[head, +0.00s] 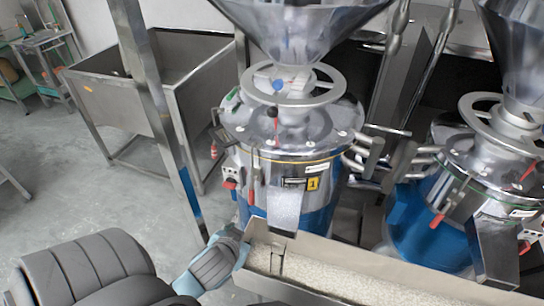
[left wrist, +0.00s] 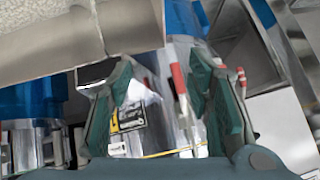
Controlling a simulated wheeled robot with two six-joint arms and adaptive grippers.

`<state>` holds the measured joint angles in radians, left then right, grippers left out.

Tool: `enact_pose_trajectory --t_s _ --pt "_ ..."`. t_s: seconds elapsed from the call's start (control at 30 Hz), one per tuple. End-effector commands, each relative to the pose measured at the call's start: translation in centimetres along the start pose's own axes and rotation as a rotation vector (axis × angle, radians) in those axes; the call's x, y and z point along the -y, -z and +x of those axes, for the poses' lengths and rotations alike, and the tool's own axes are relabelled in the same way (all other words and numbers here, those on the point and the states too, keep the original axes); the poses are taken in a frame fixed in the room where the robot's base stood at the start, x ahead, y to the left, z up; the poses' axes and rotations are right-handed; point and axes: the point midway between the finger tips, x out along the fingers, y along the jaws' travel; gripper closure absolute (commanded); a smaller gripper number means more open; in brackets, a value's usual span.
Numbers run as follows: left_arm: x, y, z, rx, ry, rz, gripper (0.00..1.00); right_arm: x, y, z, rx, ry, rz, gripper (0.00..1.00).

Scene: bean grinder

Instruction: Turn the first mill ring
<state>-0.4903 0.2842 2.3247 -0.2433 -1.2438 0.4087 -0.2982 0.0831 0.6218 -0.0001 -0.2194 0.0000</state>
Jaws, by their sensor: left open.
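The first mill (head: 290,160) is a steel and blue machine with a yellow "1" label. That gripper is open and empty, low before the mill's front and below the ring. In the head view my left arm (head: 212,262) comes in low from the left, with its fingertips not clearly visible. My right gripper is not in view.
A trough (head: 375,262) of pale grains runs in front of the mills; its wall (left wrist: 60,40) is close in the left wrist view. A second mill (head: 430,215) stands right. A steel post (head: 150,90) and sink (head: 175,75) stand left. Open floor lies at far left.

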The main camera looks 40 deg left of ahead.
Motion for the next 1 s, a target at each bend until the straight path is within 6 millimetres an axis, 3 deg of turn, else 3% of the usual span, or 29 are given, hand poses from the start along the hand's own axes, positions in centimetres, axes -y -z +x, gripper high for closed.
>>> enact_pose_trajectory --t_s 0.03,0.1,0.2,0.3,0.37,0.47,0.8,1.0 --pt "2.0 4.4 -0.4 -0.149 0.046 -0.057 0.54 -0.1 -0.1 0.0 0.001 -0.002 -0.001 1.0" --pt "4.1 10.5 -2.0 -0.369 0.069 -0.149 0.54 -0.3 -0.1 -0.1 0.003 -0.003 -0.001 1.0" --pt "5.5 17.5 -5.3 -0.634 0.026 -0.24 0.54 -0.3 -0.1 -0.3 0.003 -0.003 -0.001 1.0" --pt "5.6 21.5 -8.1 -0.795 -0.04 -0.287 0.54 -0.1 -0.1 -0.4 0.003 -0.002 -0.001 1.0" --pt "5.6 22.7 -8.7 -0.837 -0.063 -0.299 0.54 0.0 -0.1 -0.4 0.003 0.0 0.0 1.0" --pt "5.7 24.0 -7.9 -0.847 -0.069 -0.306 0.54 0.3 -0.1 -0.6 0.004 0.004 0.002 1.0" --pt "6.3 30.9 -1.7 -0.841 -0.067 -0.308 0.54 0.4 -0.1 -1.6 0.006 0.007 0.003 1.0" --pt "6.4 32.9 0.4 -0.84 -0.068 -0.306 0.54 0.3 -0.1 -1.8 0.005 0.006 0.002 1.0"
